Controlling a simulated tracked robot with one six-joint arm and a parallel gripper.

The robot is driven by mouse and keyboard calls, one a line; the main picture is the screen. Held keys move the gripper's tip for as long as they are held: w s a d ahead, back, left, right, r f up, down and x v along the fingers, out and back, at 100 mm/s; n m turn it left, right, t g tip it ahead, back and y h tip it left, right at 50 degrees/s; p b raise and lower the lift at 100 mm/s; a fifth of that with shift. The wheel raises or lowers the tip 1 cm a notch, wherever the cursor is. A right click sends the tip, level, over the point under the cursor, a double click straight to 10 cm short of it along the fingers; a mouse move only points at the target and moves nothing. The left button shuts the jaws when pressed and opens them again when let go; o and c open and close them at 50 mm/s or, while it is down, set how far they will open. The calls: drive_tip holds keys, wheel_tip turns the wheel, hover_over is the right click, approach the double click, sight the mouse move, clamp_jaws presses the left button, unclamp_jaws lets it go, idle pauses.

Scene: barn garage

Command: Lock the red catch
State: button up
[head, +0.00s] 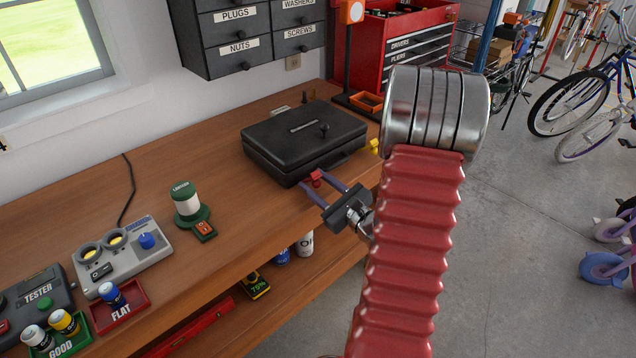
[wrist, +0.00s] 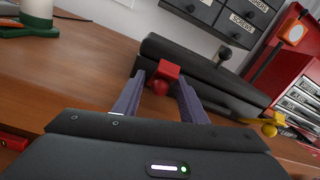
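A closed black case (head: 306,137) lies on the wooden bench. Its red catch (head: 316,178) is on the front side; in the wrist view it shows as a red block (wrist: 169,69) with a round red knob below it. My gripper (head: 322,184) is in front of the case with its two purple fingers apart, one on either side of the red catch. In the wrist view, a gap shows between the left finger and the catch; the right finger is close to it, and I cannot tell whether they touch.
A yellow catch (wrist: 268,130) is at the case's right end. A green-based lantern (head: 188,203) and a grey device (head: 122,258) stand left on the bench. An orange-headed post (head: 350,12) and red tool chest (head: 408,48) stand behind. Bare bench lies left of the case.

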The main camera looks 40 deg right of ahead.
drive_tip(key=shift+c, duration=0.3)
clamp_jaws()
drive_tip(key=shift+d, duration=0.3)
drive_tip(key=shift+a, duration=0.15)
